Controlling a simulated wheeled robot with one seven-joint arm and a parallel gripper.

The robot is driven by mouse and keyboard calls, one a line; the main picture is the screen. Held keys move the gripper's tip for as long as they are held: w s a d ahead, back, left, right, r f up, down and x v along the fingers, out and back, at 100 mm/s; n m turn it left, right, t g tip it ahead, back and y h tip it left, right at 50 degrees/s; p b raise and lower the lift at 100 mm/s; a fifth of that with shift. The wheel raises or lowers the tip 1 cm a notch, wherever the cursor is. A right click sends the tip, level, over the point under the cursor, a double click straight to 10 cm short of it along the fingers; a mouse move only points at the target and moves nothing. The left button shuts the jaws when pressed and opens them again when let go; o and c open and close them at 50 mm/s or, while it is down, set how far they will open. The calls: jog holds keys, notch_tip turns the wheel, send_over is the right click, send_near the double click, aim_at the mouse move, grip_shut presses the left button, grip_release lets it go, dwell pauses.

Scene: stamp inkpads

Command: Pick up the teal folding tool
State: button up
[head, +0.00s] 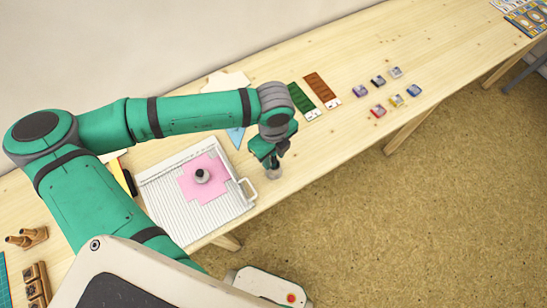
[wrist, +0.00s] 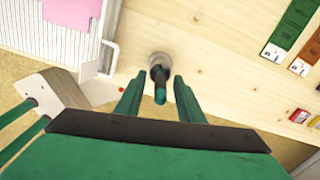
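A slim teal piece (wrist: 160,92), which looks like the folding tool, stands up from a small round grey holder (wrist: 158,60) in the wrist view. The holder (head: 275,174) also shows in the head view near the table's front edge, just below my fingers. My gripper (wrist: 159,82) points down over it with its fingers apart, one on each side of the teal piece. Gaps show between the piece and both fingers. In the head view my gripper (head: 272,162) hides most of the tool. How far the fingertips reach down along it is unclear.
A white ribbed board (head: 226,214) with a pink sheet (head: 188,187), a dark-topped round object (head: 202,175) and a handle stands left of the holder. Green (head: 303,101) and brown (head: 322,89) cards and several small inkpads (head: 378,111) lie to the right. The table's front edge is close.

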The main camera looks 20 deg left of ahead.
jog(key=shift+f, duration=0.55)
grip_shut()
jog(key=shift+r, duration=0.1)
